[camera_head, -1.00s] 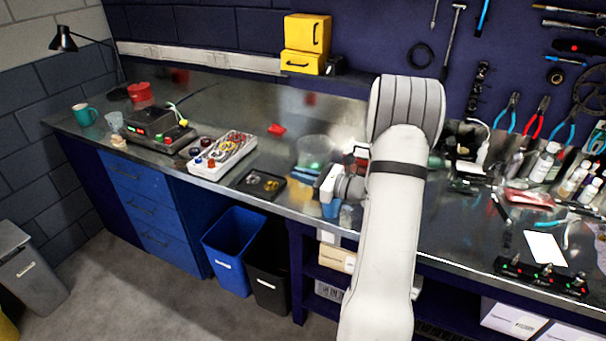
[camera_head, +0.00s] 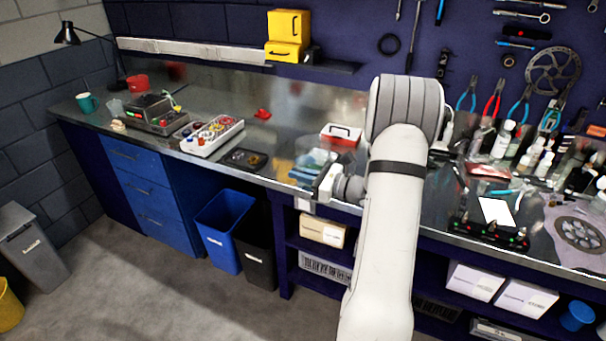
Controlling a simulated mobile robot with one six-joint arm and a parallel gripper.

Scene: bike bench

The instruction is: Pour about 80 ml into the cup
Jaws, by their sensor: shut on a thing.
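A teal mug (camera_head: 87,103) stands upright at the far left end of the metal bench. A small clear cup (camera_head: 114,109) stands to its right. Which of them is the task's cup, I cannot tell. My gripper (camera_head: 318,182) is at the bench's front edge, right of the middle, far from both, pointing left. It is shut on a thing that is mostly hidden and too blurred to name. Pale blue and teal shapes (camera_head: 300,172) lie just beside and behind the jaws; I cannot tell whether one of them is held.
A red-and-white box (camera_head: 341,134) is behind my gripper. Bottles (camera_head: 502,140) crowd the right. Bins (camera_head: 222,233) stand below.

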